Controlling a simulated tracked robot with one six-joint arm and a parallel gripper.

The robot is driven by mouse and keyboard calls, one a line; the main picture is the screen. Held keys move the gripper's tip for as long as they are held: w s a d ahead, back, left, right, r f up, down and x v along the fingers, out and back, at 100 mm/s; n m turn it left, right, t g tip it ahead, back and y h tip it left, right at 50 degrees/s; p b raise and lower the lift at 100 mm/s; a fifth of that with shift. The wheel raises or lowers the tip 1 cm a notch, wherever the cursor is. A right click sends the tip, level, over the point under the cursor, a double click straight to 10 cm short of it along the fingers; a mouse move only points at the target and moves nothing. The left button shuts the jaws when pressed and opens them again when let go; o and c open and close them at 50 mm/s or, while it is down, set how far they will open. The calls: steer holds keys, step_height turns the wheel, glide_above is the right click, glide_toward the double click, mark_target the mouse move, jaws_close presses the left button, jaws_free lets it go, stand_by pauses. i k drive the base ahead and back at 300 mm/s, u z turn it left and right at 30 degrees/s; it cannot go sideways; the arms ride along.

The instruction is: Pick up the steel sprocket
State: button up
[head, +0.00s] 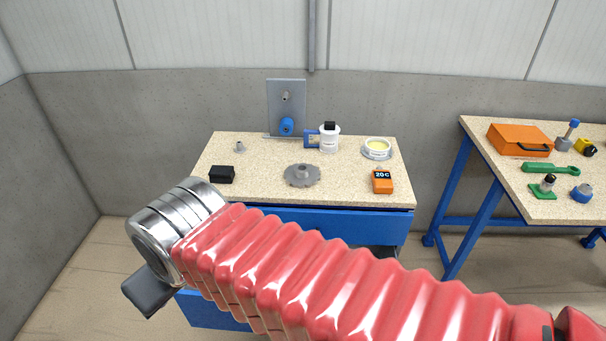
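The steel sprocket (301,175) is a flat grey toothed disc with a small raised hub. It lies flat near the middle of the speckled bench top (262,190). My arm, in red bellows with a silver wrist, crosses the front of the head view. A dark grey part, seemingly of my gripper (148,290), points down below the wrist, left of the bench front and well apart from the sprocket. Its fingers cannot be made out, nor whether it holds anything.
A black block (222,174) lies left of the sprocket, an orange 20C device (382,181) right. A second bench (520,205) with tools stands right.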

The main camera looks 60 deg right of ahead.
mark_target(302, 175)
steer(key=u, duration=0.05)
steer(key=i, duration=1)
steer(key=z, duration=0.05)
